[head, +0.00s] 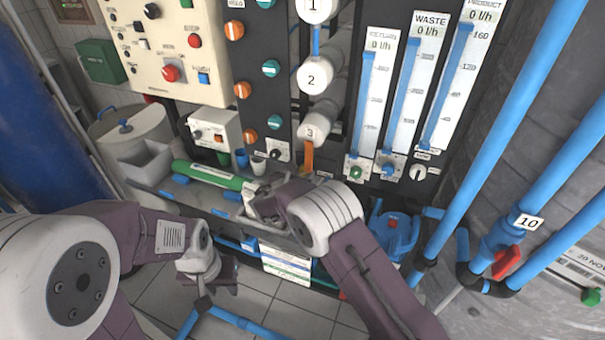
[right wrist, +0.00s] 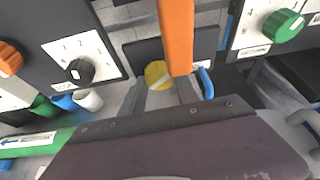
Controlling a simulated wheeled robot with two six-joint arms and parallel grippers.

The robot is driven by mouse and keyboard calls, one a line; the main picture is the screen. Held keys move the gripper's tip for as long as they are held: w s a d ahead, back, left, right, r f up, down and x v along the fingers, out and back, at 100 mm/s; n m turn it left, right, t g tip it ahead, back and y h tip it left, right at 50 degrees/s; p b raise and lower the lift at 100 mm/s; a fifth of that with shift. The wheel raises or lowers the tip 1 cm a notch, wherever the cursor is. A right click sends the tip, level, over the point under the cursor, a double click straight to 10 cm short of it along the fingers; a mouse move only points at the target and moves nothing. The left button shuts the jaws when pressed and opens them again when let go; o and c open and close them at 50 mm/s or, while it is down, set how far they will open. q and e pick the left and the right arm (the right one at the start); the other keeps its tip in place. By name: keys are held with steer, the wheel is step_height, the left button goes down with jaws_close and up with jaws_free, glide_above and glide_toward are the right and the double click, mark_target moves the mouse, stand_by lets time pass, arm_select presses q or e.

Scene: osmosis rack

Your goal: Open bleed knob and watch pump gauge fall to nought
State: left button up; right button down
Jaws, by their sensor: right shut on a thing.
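A yellow knob (right wrist: 158,75) on a dark plate shows in the right wrist view, just left of the orange pipe (right wrist: 177,35). I take it for the bleed knob; no lettering on it is readable. My right gripper (right wrist: 162,88) has a finger on each side of it and is shut on it. I cannot make out a pump gauge.
A black selector knob (right wrist: 79,71) and a green knob (right wrist: 283,24) flank the yellow one. A green pipe (head: 207,175) runs along the rack's low front. Blue pipes with a red valve handle (head: 507,262) stand at right. Open tiled floor lies below.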

steer(key=c, duration=0.9)
jaws_free()
steer(key=v, duration=0.9)
steer(key=shift+a, duration=0.1)
